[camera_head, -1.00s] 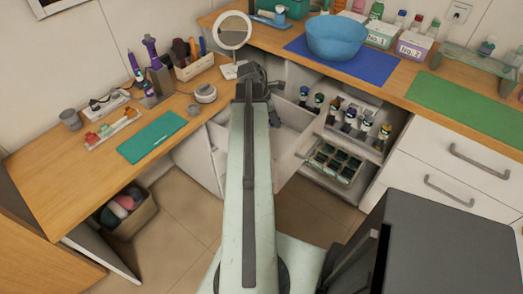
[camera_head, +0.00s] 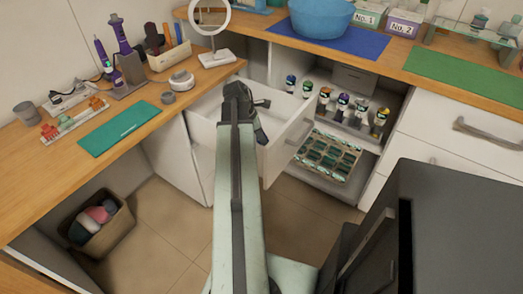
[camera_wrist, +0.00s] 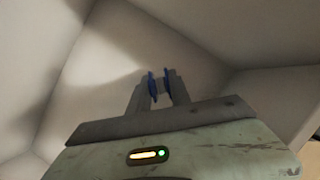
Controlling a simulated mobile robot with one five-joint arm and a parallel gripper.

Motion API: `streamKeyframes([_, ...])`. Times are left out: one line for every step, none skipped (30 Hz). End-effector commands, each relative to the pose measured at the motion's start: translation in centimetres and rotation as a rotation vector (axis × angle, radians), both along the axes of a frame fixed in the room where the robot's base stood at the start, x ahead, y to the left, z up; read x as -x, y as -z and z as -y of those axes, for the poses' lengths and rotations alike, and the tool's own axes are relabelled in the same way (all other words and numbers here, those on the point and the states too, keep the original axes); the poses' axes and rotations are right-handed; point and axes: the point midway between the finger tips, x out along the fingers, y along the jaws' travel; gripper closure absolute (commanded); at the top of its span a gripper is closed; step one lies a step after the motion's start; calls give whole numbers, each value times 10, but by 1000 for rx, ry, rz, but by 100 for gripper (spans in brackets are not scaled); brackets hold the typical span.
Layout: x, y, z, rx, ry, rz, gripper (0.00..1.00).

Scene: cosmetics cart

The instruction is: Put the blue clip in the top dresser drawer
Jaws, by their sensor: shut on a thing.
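The top dresser drawer (camera_head: 286,145) is white and pulled open at the corner, under the countertop. My arm's end reaches over it in the head view, and my fingertips are hidden there. In the wrist view my gripper (camera_wrist: 159,86) is shut on the blue clip (camera_wrist: 152,87), which shows as blue pieces at both fingertips. White drawer walls and a pale bottom surround the gripper in that view. I cannot tell whether the clip touches the bottom.
A round mirror (camera_head: 211,22) stands on the counter behind the drawer. To the right, an open shelf holds several small bottles (camera_head: 343,103) and a compartment tray (camera_head: 327,158). A dark box-shaped body (camera_head: 440,225) fills the lower right. A bin (camera_head: 103,228) stands at lower left.

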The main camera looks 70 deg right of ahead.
Motion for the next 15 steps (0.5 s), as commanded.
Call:
streamKeyframes([0,2,0,0,0,0,100])
streamKeyframes([0,1,0,0,0,0,100])
streamKeyframes([0,2,0,0,0,0,100])
streamKeyframes([0,5,0,0,0,0,100])
streamKeyframes([0,9,0,0,0,0,100])
streamKeyframes([0,15,0,0,0,0,100])
streamKeyframes([0,21,0,0,1,0,100])
streamKeyframes([0,27,0,0,1,0,100])
streamKeyframes([0,34,0,0,1,0,100])
streamKeyframes([0,38,0,0,1,0,100])
streamKeyframes([1,41,0,0,1,0,100])
streamKeyframes([1,42,0,0,1,0,100])
streamKeyframes([1,41,0,0,1,0,100])
streamKeyframes([1,39,0,0,1,0,100])
streamKeyframes([1,37,0,0,1,0,100])
